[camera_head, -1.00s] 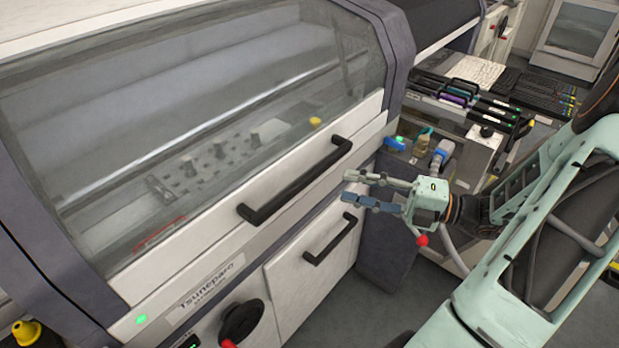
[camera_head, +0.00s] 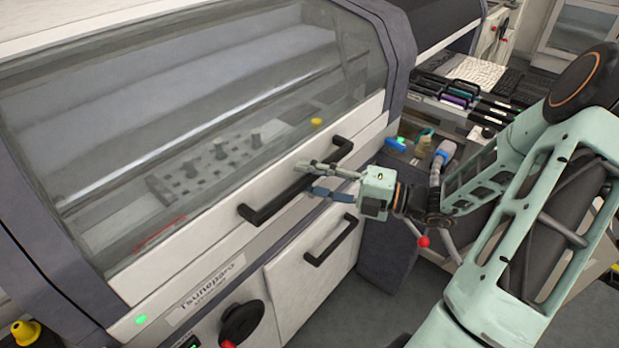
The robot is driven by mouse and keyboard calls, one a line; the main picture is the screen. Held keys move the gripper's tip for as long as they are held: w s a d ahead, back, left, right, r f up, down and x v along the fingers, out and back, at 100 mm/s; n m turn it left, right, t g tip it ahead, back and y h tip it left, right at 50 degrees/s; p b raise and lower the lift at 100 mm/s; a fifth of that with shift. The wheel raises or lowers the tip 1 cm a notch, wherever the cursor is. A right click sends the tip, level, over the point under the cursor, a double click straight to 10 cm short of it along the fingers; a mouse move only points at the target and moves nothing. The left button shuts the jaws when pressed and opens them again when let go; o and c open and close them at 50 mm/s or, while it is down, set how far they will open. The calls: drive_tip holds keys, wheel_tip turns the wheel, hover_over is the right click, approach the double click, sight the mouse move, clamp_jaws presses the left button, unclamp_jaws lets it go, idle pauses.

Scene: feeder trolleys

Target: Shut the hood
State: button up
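The hood (camera_head: 215,110) is a large clear window in a white and dark grey frame on the machine at left. It appears down over the opening, its white lower edge along the machine front. A black bar handle (camera_head: 270,207) is fixed on that edge. My gripper (camera_head: 312,178) is in front of the middle of this handle, its two fingers pointing left and spread apart. The fingers overlap part of the handle in the picture. I cannot tell whether they touch it. Nothing shows held between them.
Below is a white drawer front with a second black handle (camera_head: 333,241). A black round knob (camera_head: 241,322) is at the lower front. A trolley (camera_head: 443,112) with several feeders stands at right. Grey floor is open at the bottom.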

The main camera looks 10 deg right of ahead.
clamp_jaws()
drive_tip(key=shift+s+d+r+p, duration=0.15)
drive_tip(key=shift+r+p, duration=0.55)
drive_tip(key=shift+p, duration=0.35)
wheel_tip(320, 180, up, 6)
drive_tip(key=s+d+p, duration=0.2)
drive_tip(key=p, duration=0.7)
drive_tip(key=shift+s+h, duration=0.4)
drive_tip(key=shift+r, duration=0.1)
